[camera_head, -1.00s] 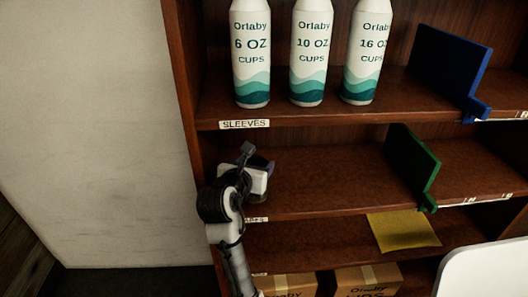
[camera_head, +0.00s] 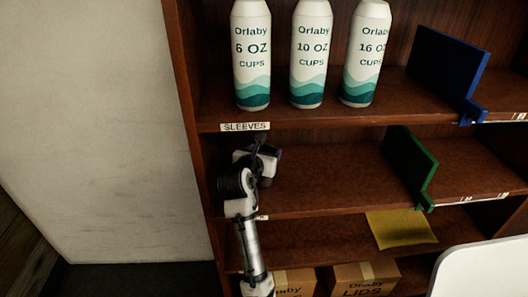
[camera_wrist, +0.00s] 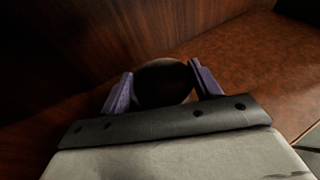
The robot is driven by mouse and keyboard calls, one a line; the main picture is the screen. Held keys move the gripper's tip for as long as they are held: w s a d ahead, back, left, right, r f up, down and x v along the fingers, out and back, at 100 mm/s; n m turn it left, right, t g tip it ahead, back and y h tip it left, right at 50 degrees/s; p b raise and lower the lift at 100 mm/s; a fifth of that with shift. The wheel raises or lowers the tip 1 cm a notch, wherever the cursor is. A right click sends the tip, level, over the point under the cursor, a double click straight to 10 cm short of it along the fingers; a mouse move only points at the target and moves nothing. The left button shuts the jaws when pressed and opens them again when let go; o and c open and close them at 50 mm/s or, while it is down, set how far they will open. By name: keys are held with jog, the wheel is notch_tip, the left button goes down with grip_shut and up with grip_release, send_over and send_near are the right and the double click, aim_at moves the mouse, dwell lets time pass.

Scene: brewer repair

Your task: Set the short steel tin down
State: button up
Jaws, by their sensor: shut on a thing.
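In the wrist view, my gripper (camera_wrist: 163,88) has its two purple fingers on either side of a dark, rounded thing, taken to be the short steel tin (camera_wrist: 163,78). The fingers are shut on it. Only its dark round upper part shows; the rest is hidden by the gripper body. In the head view, my gripper (camera_head: 266,150) is at the left end of the middle shelf (camera_head: 330,185), below the SLEEVES label. My arm hides the tin there. I cannot tell whether the tin touches the shelf.
The cabinet's left side panel (camera_head: 192,130) is close beside my arm. A green divider (camera_head: 415,165) stands farther right on the middle shelf, with bare shelf between. A yellow cloth (camera_head: 400,228) and cardboard boxes (camera_head: 365,278) are below.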

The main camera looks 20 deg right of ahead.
jog(key=shift+f, duration=0.15)
jog(key=o, duration=1.6)
jog(key=shift+r, duration=0.2)
jog(key=b+v, duration=0.1)
jog(key=v, duration=1.1)
jog(key=shift+s+b, duration=0.1)
jog(key=shift+b, duration=0.25)
